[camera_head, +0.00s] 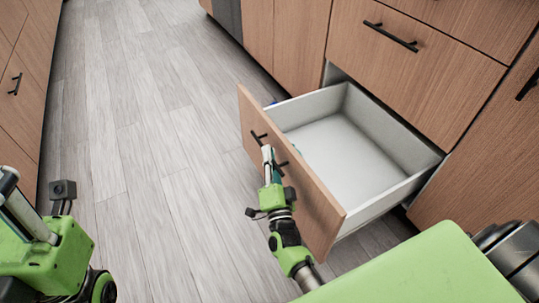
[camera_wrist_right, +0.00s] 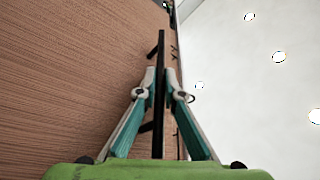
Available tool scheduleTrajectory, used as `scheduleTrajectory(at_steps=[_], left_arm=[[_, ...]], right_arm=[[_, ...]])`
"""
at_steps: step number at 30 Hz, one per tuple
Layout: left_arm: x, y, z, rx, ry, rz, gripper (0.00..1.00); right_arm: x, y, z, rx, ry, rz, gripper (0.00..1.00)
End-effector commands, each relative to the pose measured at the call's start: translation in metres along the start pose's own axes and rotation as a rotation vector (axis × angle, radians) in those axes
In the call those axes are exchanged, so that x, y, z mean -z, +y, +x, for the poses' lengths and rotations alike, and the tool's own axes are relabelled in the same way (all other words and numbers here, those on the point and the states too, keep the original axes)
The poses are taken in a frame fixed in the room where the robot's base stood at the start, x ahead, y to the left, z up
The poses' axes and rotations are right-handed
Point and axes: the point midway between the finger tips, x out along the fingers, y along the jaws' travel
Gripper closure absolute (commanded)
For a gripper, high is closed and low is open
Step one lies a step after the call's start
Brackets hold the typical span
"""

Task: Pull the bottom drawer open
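The bottom drawer (camera_head: 290,185) stands pulled well out of the cabinet, with its wooden front facing left and its white inside empty where I can see it. A black bar handle (camera_head: 258,138) is on its front; it also shows upright in the right wrist view (camera_wrist_right: 161,50). My right gripper (camera_head: 268,150) is at the handle. In the right wrist view its two teal fingers (camera_wrist_right: 160,78) close in on either side of the bar, gripping it. My left gripper (camera_head: 18,205) is partly in view at the lower left, away from the drawer; its fingertips do not show clearly.
A shut wide drawer (camera_head: 415,60) with a black handle is above the open one. Cabinets (camera_head: 285,35) continue on both sides of it. Another cabinet row (camera_head: 30,75) runs along the left edge. The grey plank floor (camera_head: 150,130) between is clear. A small blue thing shows behind the drawer front.

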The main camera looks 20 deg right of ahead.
Motion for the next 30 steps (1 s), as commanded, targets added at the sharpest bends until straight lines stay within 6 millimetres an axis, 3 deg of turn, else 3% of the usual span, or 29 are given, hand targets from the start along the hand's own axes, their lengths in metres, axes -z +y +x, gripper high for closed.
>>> scheduleTrajectory(at_steps=[10, 14, 24, 30], left_arm=[[-0.001, 0.000, -0.002, -0.001, -0.008, 0.001, 0.60], [-0.001, 0.000, -0.002, -0.001, -0.007, 0.001, 0.60], [-0.001, 0.000, -0.001, -0.001, -0.004, 0.000, 0.60], [-0.001, 0.000, -0.001, 0.000, -0.003, 0.000, 0.60]], right_arm=[[0.000, 0.001, -0.001, -0.001, 0.000, 0.000, 0.85], [0.000, 0.001, -0.009, -0.002, -0.001, 0.000, 0.85], [0.000, 0.002, -0.078, -0.005, -0.003, -0.001, 0.85], [0.000, 0.002, -0.109, -0.004, -0.002, 0.000, 0.85]])
